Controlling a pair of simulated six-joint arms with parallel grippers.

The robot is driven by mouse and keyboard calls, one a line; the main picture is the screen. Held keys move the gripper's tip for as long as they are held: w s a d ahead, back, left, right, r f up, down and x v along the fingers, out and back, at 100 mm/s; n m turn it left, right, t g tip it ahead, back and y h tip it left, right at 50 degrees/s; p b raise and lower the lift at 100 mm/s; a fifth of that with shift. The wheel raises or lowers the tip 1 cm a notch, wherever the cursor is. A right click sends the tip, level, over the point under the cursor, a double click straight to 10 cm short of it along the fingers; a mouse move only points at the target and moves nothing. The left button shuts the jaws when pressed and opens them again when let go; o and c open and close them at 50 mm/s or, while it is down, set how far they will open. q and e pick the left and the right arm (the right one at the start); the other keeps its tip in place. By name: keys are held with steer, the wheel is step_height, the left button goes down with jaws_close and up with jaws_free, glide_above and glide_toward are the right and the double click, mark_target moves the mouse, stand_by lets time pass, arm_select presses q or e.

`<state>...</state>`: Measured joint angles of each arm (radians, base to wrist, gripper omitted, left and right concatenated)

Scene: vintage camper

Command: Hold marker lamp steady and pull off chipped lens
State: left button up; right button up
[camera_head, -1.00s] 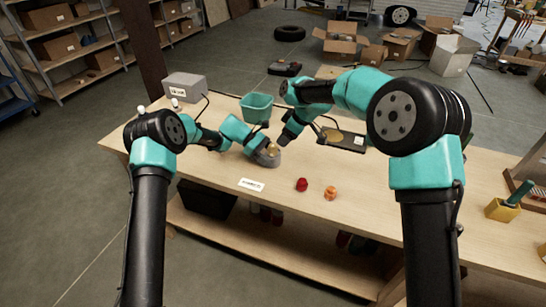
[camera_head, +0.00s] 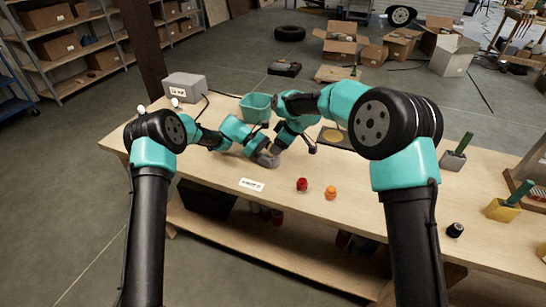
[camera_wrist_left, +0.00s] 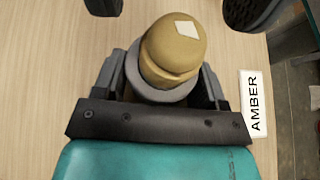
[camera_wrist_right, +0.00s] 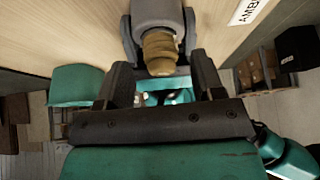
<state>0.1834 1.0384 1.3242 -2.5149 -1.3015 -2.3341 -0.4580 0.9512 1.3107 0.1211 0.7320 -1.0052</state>
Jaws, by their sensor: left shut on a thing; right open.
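The marker lamp has a grey base (camera_wrist_left: 158,92) and a dull amber lens (camera_wrist_left: 172,47) with a white chip on it. My left gripper (camera_wrist_left: 160,85) is shut on the grey base. In the right wrist view the lens (camera_wrist_right: 159,52) shows ahead of my right gripper (camera_wrist_right: 162,78), which is open. The right fingertips also show apart at the top of the left wrist view, beyond the lens and not touching it. In the head view my arms mostly hide the lamp. A red lens (camera_head: 302,185) and an orange lens (camera_head: 330,193) lie on the bench.
An AMBER label (camera_head: 252,185) lies on the bench (camera_head: 290,218) front. A teal bin (camera_head: 256,107) and a grey box (camera_head: 185,87) stand at the back. A small black item (camera_head: 455,230) and a yellow holder (camera_head: 503,209) are at the right.

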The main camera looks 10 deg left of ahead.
steer(key=shift+x, duration=1.45)
steer(key=c, duration=1)
steer(key=shift+r, duration=0.25)
steer(key=shift+r, duration=1.35)
steer(key=shift+r, duration=0.1)
steer(key=shift+r, duration=1.9)
